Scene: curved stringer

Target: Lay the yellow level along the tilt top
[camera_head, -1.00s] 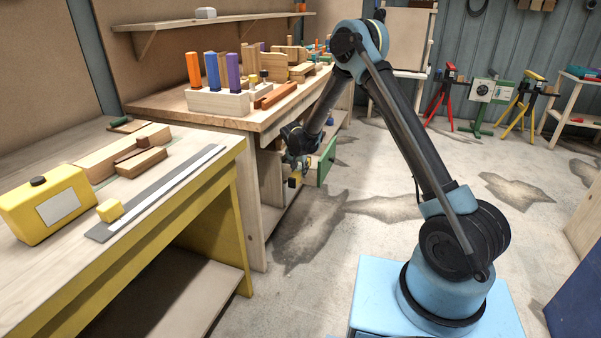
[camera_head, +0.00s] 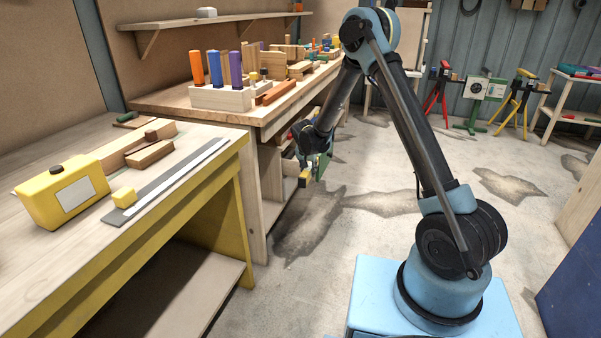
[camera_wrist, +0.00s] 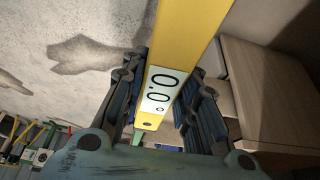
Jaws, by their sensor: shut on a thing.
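The yellow level (camera_wrist: 185,40) is a long yellow bar with a white display reading 0.0. My gripper (camera_wrist: 165,98) is shut on it, with one dark finger on each side. In the head view my gripper (camera_head: 312,160) hangs low beside the far workbench, and a small yellow end of the level (camera_head: 304,177) shows under it. Most of the level is hidden there. I cannot tell for certain which surface is the tilt top.
A near bench (camera_head: 150,250) holds a yellow tape measure (camera_head: 65,193), wooden blocks and a metal rule. The far workbench (camera_head: 165,104) holds a peg block. Stands are at the back right; open floor lies between.

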